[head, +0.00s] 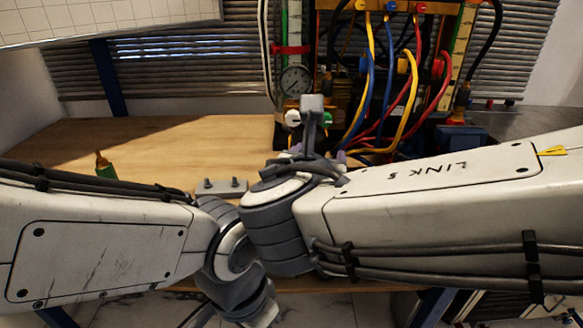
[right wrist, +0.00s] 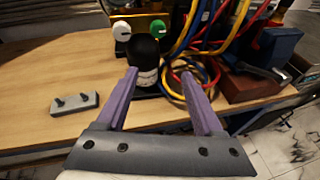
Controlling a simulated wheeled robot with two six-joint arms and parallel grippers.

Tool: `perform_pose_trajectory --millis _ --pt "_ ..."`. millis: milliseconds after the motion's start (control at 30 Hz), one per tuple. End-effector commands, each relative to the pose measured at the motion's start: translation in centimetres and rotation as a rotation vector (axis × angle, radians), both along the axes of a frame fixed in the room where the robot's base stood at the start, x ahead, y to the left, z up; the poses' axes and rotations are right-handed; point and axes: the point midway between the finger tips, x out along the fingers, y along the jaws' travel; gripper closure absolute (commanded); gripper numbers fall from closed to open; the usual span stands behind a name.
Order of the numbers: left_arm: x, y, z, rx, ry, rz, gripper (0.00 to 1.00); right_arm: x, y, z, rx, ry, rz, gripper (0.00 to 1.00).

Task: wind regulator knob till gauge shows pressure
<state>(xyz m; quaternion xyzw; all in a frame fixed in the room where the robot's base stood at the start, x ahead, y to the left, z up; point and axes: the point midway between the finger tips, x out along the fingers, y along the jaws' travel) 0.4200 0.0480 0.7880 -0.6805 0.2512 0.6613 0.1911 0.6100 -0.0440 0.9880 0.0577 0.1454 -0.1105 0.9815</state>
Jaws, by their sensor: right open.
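A black rounded part with a pale ribbed band (right wrist: 143,57) stands just beyond my right fingertips; I cannot tell which is the regulator knob. My right gripper (right wrist: 158,75) is open and empty, short of the rig. My left gripper is out of view; its arm bends down at the lower middle.
Yellow, blue and red hoses (head: 385,85) hang at the rig's right, beside the right finger. A grey plate with two pegs (right wrist: 74,104) and a green bottle (head: 104,167) are on the wooden table (head: 200,135). The table's left part is mostly clear.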

Motion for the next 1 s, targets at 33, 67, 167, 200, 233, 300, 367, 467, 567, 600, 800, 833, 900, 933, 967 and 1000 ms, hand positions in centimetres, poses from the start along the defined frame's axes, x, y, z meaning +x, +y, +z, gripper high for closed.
perform_pose_trajectory --millis 33,67,167,200,233,300,367,467,567,600,800,833,900,933,967,1000 --pt "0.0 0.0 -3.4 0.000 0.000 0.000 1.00 0.3 1.1 -1.8 -0.071 -0.051 0.053 0.31" --pt "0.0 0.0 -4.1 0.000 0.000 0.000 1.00 0.5 1.6 -1.7 -0.112 -0.080 0.079 0.31" --pt "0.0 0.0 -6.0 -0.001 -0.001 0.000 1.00 0.7 3.1 -1.0 -0.226 -0.165 0.145 0.31" --pt "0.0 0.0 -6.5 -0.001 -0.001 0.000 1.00 0.7 3.6 -0.8 -0.260 -0.191 0.164 0.31" --pt "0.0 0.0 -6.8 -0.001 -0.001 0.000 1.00 0.7 3.9 -0.6 -0.281 -0.208 0.175 0.31" --pt "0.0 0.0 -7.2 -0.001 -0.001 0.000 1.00 0.7 4.4 -0.2 -0.319 -0.237 0.192 0.31" --pt "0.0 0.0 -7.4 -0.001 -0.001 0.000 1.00 0.8 4.6 0.1 -0.336 -0.252 0.200 0.31" --pt "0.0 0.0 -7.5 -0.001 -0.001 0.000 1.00 1.4 4.7 0.3 -0.347 -0.260 0.203 0.31" --pt "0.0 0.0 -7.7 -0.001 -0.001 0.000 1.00 2.8 4.5 0.3 -0.348 -0.259 0.199 0.31" --pt "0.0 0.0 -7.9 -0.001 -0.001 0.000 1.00 3.5 4.4 0.3 -0.348 -0.258 0.198 0.31" --pt "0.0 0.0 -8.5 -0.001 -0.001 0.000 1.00 7.4 4.2 0.2 -0.348 -0.257 0.198 0.31" --pt "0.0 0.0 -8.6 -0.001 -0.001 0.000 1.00 7.9 4.2 0.3 -0.346 -0.257 0.200 0.31" --pt "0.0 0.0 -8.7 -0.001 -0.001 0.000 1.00 9.0 4.2 0.2 -0.346 -0.257 0.201 0.31" --pt "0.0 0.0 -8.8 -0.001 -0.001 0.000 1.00 9.4 4.2 0.3 -0.346 -0.258 0.201 0.31" --pt "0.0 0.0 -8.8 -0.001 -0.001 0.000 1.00 9.7 4.2 0.3 -0.346 -0.257 0.201 0.31" --pt "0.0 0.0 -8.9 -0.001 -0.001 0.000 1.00 10.1 4.2 0.3 -0.345 -0.257 0.202 0.31"
